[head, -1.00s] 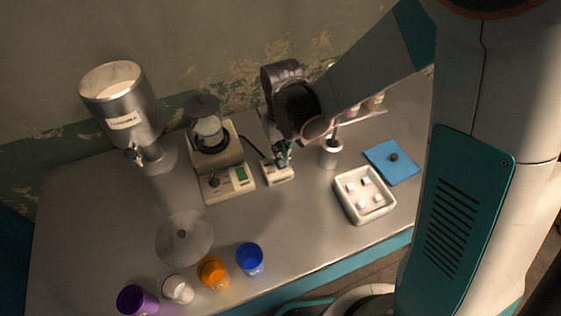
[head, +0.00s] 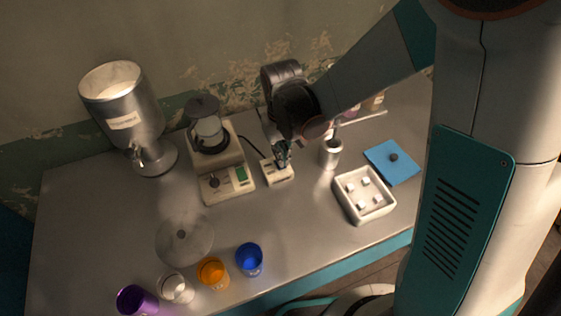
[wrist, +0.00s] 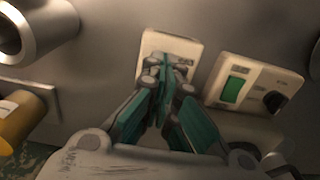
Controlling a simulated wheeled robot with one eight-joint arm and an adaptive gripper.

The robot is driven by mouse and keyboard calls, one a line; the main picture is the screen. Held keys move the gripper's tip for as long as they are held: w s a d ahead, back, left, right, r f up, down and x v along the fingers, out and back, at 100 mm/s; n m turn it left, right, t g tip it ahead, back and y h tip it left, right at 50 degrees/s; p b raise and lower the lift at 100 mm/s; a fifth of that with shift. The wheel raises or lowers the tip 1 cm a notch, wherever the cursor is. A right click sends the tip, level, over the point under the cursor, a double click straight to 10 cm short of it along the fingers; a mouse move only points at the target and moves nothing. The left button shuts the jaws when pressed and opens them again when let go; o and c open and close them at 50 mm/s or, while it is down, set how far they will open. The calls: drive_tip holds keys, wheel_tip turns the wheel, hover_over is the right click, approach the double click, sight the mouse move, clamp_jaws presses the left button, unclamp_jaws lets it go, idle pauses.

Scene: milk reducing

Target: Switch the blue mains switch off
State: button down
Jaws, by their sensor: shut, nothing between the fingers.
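A small cream switch box (head: 276,176) with a cable stands on the metal table, right of the hotplate unit. It also shows in the wrist view (wrist: 172,43). My gripper (head: 284,163) points down at the right part of the box's top. Its teal-and-grey fingers (wrist: 167,66) are shut together with nothing between them and cover part of the box in the wrist view. The blue switch itself is hidden behind the fingers, so its position cannot be told. Whether the fingertips touch the box is unclear.
The hotplate unit (head: 228,184) with a green display and dark knob is close on the left. A metal cup (head: 331,154) and a white tray (head: 364,215) with several white cubes are right. Coloured cups, including a blue one (head: 249,260), stand at the front.

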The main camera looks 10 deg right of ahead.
drive_tip(key=shift+f+b, duration=1.05)
drive_tip(key=shift+f, duration=0.2)
idle(0.6)
drive_tip(key=shift+r, duration=0.1)
drive_tip(key=shift+r+p, duration=2.45)
drive_tip(key=shift+r, duration=1)
drive_tip(key=shift+d, duration=0.1)
drive_tip(key=s+d+r+m+t, duration=0.2)
drive_tip(key=s+d+r+t, duration=0.1)
drive_tip(key=d+r, duration=0.8)
drive_tip(key=s+d+r+m+t+b, duration=0.1)
drive_tip(key=s+d+r+t+b, duration=0.1)
drive_tip(key=s, duration=0.8)
drive_tip(key=shift+d+r+t, duration=0.55)
drive_tip(key=shift+r+t, duration=0.25)
drive_tip(key=shift+t, duration=0.3)
